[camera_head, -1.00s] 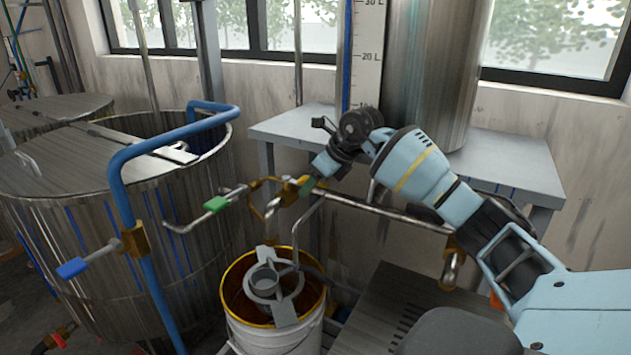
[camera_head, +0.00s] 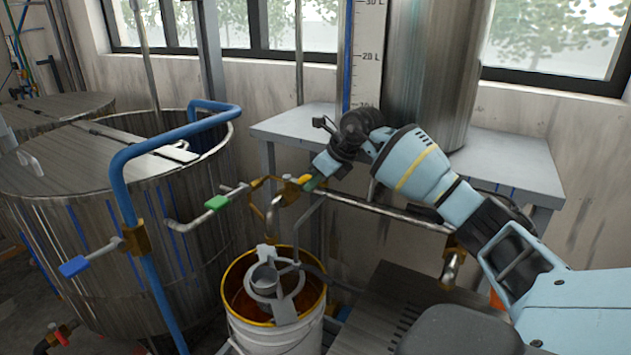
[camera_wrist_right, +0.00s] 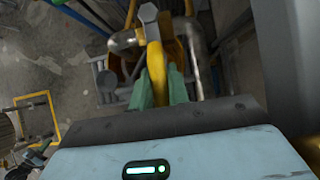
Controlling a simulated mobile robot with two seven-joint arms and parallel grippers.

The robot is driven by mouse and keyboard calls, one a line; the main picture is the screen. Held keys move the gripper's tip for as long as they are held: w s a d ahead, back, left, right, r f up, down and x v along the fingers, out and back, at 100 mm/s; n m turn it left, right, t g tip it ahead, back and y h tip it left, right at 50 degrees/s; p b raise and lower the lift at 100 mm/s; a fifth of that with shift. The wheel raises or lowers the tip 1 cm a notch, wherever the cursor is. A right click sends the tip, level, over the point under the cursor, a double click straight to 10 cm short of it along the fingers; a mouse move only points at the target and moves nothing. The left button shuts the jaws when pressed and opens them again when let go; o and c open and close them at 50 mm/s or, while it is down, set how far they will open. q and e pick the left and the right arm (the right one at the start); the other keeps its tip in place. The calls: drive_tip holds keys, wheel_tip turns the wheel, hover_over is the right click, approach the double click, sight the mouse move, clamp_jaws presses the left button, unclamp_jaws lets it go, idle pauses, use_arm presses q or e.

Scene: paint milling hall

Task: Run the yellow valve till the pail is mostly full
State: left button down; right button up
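The yellow valve (camera_head: 304,180) sits on the pipe in front of the steel table, and its handle (camera_wrist_right: 156,72) lies between the green finger pads in the right wrist view. My right gripper (camera_head: 314,183) is shut on this handle; it also shows in the right wrist view (camera_wrist_right: 160,88). The white pail (camera_head: 268,339) with a yellow rim stands below the spout (camera_head: 271,212). A grey ring-shaped fitting (camera_head: 264,280) lies across its mouth and hides part of the amber-brown inside. I cannot tell the fill level, and no stream shows clearly. My left gripper is not in view.
A green-handled valve (camera_head: 217,202) and a blue-handled valve (camera_head: 73,267) are on pipes at left, beside a large steel tank (camera_head: 100,240). A tall cylinder with a litre scale (camera_head: 368,60) stands on the table (camera_head: 520,170). A slotted metal plate (camera_head: 400,310) is right of the pail.

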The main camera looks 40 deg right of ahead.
clamp_jaws()
